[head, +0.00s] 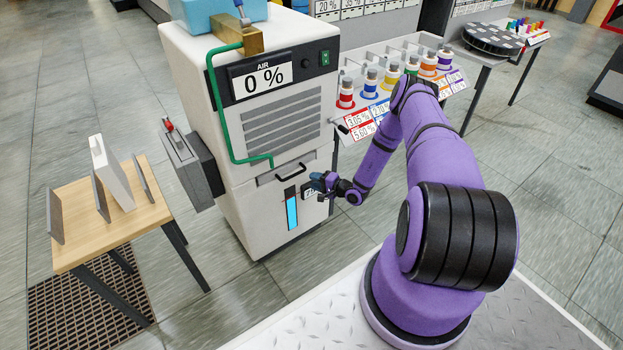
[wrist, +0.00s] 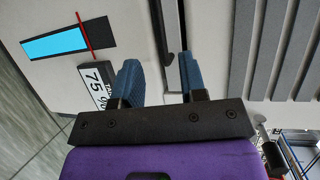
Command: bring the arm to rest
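My purple arm (head: 376,160) reaches from its base at the lower right to the front of a white cabinet (head: 240,185). My gripper (head: 318,186) is close to the cabinet front, just right of and below its black handle (head: 290,172). In the wrist view, the two blue fingers of my gripper (wrist: 160,80) stand apart, with no held object visible. A dark bar on the cabinet front (wrist: 171,42) shows beyond the gap between them. Whether the fingers touch the cabinet cannot be told.
The cabinet bears an "AIR 0 %" sign (head: 262,77) and a blue level gauge (head: 292,213); a "75" sign (wrist: 97,86) is near the fingers. A bench with coloured bottles (head: 345,93) stands behind my arm. A wooden table (head: 112,228) is at left. Floor is clear between.

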